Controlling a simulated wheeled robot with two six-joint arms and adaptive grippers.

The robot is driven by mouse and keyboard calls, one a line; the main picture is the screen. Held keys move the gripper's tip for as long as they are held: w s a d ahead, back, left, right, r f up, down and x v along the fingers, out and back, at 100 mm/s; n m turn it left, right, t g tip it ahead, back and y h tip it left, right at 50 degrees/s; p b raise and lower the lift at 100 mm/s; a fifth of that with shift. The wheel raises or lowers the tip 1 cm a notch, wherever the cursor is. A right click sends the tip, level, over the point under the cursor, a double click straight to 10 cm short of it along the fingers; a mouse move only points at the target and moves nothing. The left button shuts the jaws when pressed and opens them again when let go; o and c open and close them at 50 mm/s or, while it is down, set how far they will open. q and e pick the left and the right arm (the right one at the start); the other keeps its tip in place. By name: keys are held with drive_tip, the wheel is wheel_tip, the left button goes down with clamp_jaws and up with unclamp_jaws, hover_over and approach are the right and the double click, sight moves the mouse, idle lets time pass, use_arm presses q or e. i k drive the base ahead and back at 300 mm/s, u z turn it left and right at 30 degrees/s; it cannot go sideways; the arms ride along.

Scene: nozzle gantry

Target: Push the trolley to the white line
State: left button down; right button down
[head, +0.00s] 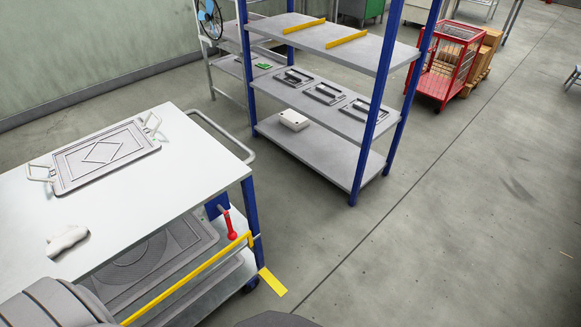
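The trolley (200,170) fills the left side of the head view. It has a white top, blue corner posts, a bent grey push rail (222,132) at its far end and a dark wheel (250,286) at the near right corner. A grey moulded panel (105,155) with white wire-like brackets lies on top, and larger grey panels (165,258) lie on the shelf below. A red-handled lever (230,226) sits by the near right post. No white line shows on the visible floor. Neither gripper's fingers are in view.
A blue-posted rack (330,128) with grey shelves stands beyond the trolley. A red cage cart (446,62) and cartons (480,65) stand farther right. A yellow strip (272,281) shows beside the trolley's near right corner. The concrete floor (470,210) at right is clear.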

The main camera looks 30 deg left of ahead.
sight(122, 209)
drive_tip(key=z, duration=0.35)
drive_tip(key=i, duration=2.15)
drive_tip(key=u, duration=3.05)
drive_tip(key=k, duration=0.5)
drive_tip(key=z, duration=0.7)
drive_tip(key=i, duration=0.95)
drive_tip(key=u, duration=1.25)
